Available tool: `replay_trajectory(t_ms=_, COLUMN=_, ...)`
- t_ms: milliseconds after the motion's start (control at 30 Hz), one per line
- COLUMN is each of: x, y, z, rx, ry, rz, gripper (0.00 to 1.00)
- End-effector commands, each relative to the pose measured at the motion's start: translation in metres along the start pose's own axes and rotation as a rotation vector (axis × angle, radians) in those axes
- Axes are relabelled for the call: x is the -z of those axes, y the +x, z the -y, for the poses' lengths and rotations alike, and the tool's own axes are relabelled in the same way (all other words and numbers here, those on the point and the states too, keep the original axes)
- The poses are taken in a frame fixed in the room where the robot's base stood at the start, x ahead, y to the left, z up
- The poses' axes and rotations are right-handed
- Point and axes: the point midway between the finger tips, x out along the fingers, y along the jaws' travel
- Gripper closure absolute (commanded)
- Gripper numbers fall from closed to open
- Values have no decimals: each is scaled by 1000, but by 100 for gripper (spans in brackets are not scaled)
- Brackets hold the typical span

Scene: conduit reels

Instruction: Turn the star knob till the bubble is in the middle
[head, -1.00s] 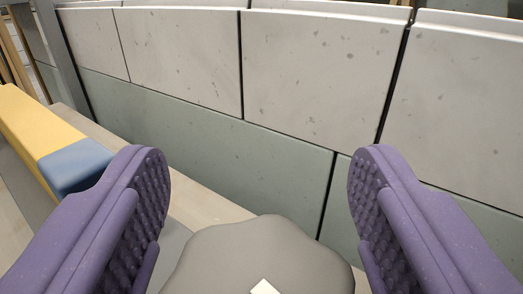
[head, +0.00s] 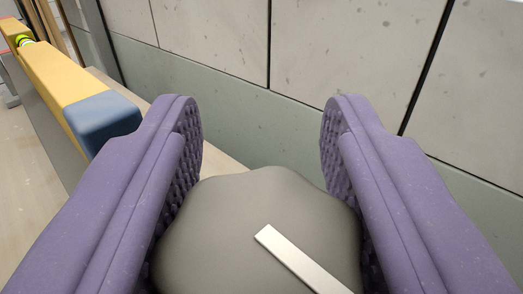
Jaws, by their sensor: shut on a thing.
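The grey star knob (head: 225,225) fills the bottom middle of the view, with a pale bar mark on its top slanting down to the right. My gripper (head: 262,125) has its two purple, studded fingers on either side of the knob and is shut on it. The knob's lower part is hidden below the frame. A yellow spirit level (head: 68,72) with a blue end cap (head: 102,120) lies at the left. Its yellow-green vial (head: 25,41) shows small at the far left; where the bubble sits is too small to tell.
A wall of pale panels (head: 330,45) above grey-green panels (head: 245,120) stands behind the knob. A beige ledge (head: 222,160) runs along its foot. The level's blue end is close to my left finger.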

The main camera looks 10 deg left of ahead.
Motion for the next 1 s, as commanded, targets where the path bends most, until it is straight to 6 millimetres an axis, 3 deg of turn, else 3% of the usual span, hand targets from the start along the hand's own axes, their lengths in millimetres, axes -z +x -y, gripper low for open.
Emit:
replay_trajectory(t_ms=700, x=1, y=-3, z=9, rx=633, ry=-3, rz=-3, gripper=86)
replay_trajectory(t_ms=1000, x=1, y=-5, z=12, rx=829, ry=-2, rz=-3, gripper=86)
